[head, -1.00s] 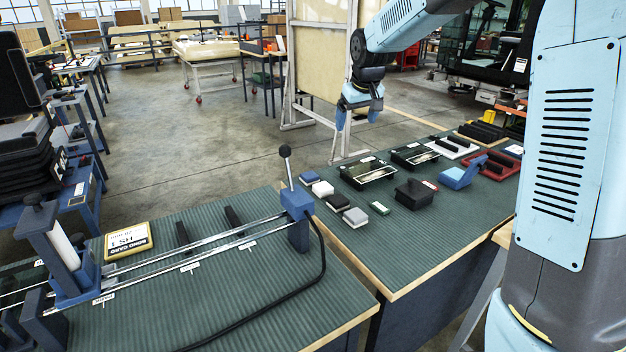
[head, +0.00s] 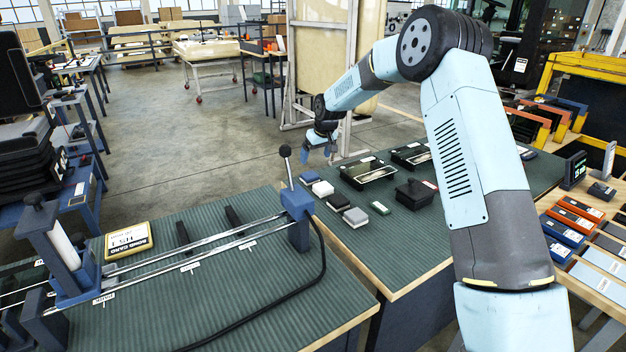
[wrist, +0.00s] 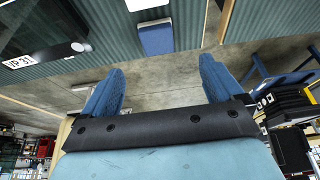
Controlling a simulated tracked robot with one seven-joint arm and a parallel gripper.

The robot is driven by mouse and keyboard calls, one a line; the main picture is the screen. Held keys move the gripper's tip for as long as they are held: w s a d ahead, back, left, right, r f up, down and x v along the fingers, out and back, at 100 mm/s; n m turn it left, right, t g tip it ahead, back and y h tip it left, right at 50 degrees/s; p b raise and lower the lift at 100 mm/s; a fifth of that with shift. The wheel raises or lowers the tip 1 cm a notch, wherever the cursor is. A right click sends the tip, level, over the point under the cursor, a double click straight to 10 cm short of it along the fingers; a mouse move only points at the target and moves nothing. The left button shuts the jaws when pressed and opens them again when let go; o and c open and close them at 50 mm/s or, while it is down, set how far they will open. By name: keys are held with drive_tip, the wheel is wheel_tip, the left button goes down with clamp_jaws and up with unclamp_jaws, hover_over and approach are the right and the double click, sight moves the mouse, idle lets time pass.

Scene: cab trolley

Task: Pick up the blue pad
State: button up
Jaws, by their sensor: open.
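The blue pad (head: 309,177) lies on the green ribbed mat at the far left corner of the right-hand bench. In the wrist view the blue pad (wrist: 156,38) shows beyond the fingers, roughly in line with the space between them. My gripper (head: 318,155) is above and just behind the pad, near the bench's back edge, apart from it. In the wrist view my gripper (wrist: 158,80) has its two blue fingers spread wide, with nothing between them.
A white pad (head: 322,189) lies beside the blue one, with dark and grey pads (head: 355,217) in the same row. A black tray (head: 368,172) stands to the right. A lever with a black knob (head: 285,151) rises from the left bench near the blue pad.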

hover_over(310, 175)
drive_tip(key=s+d, duration=0.1)
drive_tip(key=s, duration=0.1)
wheel_tip(310, 175, down, 6)
drive_tip(key=shift+s+f, duration=0.15)
drive_tip(key=shift+f, duration=0.05)
drive_tip(key=shift+w+x, duration=0.15)
drive_tip(key=shift+x, duration=1.15)
drive_tip(key=shift+w+x, duration=0.2)
drive_tip(key=shift+x, duration=1.15)
drive_tip(key=shift+d+r, duration=0.1)
drive_tip(key=shift+d, duration=0.1)
drive_tip(key=c, duration=1.1)
